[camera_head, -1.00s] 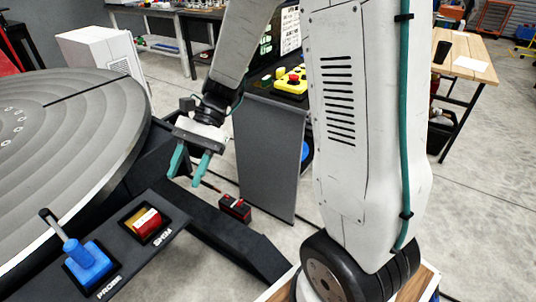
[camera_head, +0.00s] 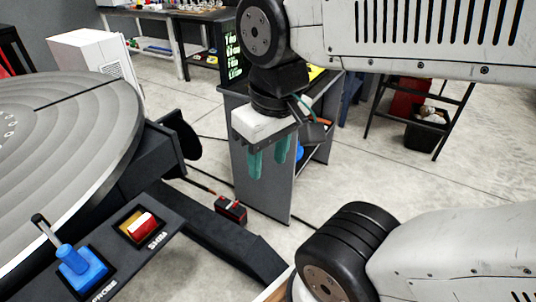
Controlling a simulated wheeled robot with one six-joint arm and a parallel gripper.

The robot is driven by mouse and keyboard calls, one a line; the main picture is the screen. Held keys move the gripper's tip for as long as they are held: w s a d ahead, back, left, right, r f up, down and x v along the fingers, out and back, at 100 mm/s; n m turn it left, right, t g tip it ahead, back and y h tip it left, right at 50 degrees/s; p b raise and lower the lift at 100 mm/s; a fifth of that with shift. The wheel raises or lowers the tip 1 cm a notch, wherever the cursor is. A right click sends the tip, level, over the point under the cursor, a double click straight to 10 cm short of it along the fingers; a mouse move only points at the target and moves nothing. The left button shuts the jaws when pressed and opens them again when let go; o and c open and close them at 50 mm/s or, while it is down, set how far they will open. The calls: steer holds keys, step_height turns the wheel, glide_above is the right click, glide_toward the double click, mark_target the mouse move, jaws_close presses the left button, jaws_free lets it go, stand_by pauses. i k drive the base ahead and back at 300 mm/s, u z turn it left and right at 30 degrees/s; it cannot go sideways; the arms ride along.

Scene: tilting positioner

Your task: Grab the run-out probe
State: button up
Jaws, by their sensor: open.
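The run-out probe (camera_head: 78,261) stands in the recess labelled PROBE on the dark shelf at the lower left. It has a blue block-like base and a grey stem with a dark tip, leaning up to the left. My gripper (camera_head: 269,164) has two teal fingers pointing down, apart and with nothing between them. It hangs to the right of the probe and higher in the picture, in front of the grey console.
The big round grey table (camera_head: 70,130) fills the left. A small red and black box (camera_head: 231,210) lies near the positioner's base. A grey console (camera_head: 262,180) stands behind my gripper.

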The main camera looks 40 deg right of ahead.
mark_target(82, 269)
steer(key=z, duration=2.5)
steer(key=k, duration=2.05)
steer(key=u, duration=2.35)
